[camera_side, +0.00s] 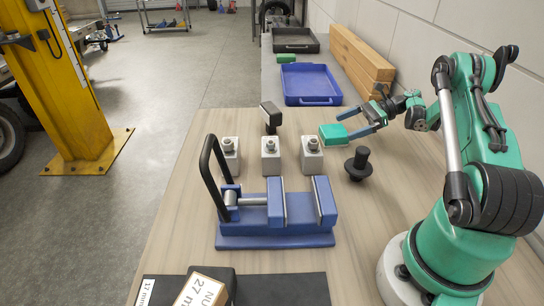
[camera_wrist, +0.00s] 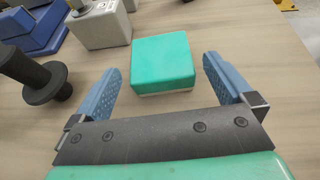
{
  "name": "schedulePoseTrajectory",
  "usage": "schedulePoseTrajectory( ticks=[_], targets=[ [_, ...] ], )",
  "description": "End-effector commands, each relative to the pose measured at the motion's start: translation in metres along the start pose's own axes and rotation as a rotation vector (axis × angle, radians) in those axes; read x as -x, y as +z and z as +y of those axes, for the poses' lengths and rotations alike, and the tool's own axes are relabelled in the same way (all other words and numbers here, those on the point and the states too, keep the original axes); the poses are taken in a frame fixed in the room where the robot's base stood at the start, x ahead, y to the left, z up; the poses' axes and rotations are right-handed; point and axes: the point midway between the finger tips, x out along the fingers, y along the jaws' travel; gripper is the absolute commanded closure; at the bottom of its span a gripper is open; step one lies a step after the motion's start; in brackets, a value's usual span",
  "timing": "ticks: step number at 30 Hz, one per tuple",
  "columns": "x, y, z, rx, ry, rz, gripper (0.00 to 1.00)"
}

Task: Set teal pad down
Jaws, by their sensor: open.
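The teal pad (camera_side: 333,135) is a small teal block with a pale bottom edge. It lies flat on the wooden bench top in the side view, behind the black knob. My gripper (camera_side: 358,124) reaches in from the right with its blue fingers near the pad. In the wrist view the pad (camera_wrist: 163,63) is ahead of my gripper (camera_wrist: 160,78), between the lines of the two fingers. The fingers are spread wide, with clear gaps on both sides of the pad. Nothing is held between them.
A black knob (camera_side: 357,164) stands close in front of the pad. Several grey blocks with bolts (camera_side: 312,157) stand to its left, behind a blue vise (camera_side: 278,228). A blue tray (camera_side: 310,84) and wooden beams (camera_side: 358,60) lie behind. Bare bench lies right of the pad in the wrist view.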

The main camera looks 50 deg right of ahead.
Motion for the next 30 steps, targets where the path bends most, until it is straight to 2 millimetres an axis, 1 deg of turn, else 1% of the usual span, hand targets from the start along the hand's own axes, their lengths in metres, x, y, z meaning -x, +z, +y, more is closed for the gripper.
schedulePoseTrajectory(
  ticks=[1,4,6,8,11,13,16,18,20,21,23,24,26,27,29,30],
  targets=[
    [0.008,0.000,0.000,-0.002,-0.002,0.000,0.00],
    [0.019,0.000,0.000,-0.001,-0.001,0.002,0.00],
    [0.021,0.004,-0.001,0.012,0.004,0.012,0.00],
    [0.017,0.013,-0.004,0.038,0.010,0.034,0.00],
    [-0.001,0.039,-0.007,0.133,0.034,0.109,0.00],
    [-0.020,0.064,-0.007,0.239,0.062,0.188,0.00],
    [-0.048,0.099,0.004,0.434,0.113,0.314,0.00],
    [-0.065,0.120,0.017,0.583,0.155,0.398,0.00],
    [-0.077,0.136,0.031,0.721,0.196,0.466,0.00],
    [-0.085,0.145,0.042,0.816,0.225,0.511,0.00],
    [-0.094,0.157,0.060,0.966,0.272,0.572,0.00],
    [-0.099,0.163,0.072,1.070,0.304,0.611,0.00],
    [-0.105,0.171,0.090,1.230,0.354,0.666,0.00],
    [-0.108,0.175,0.103,1.340,0.390,0.699,0.00],
    [-0.112,0.179,0.121,1.511,0.443,0.746,0.00],
    [-0.114,0.181,0.132,1.626,0.477,0.773,0.00]
  ],
)
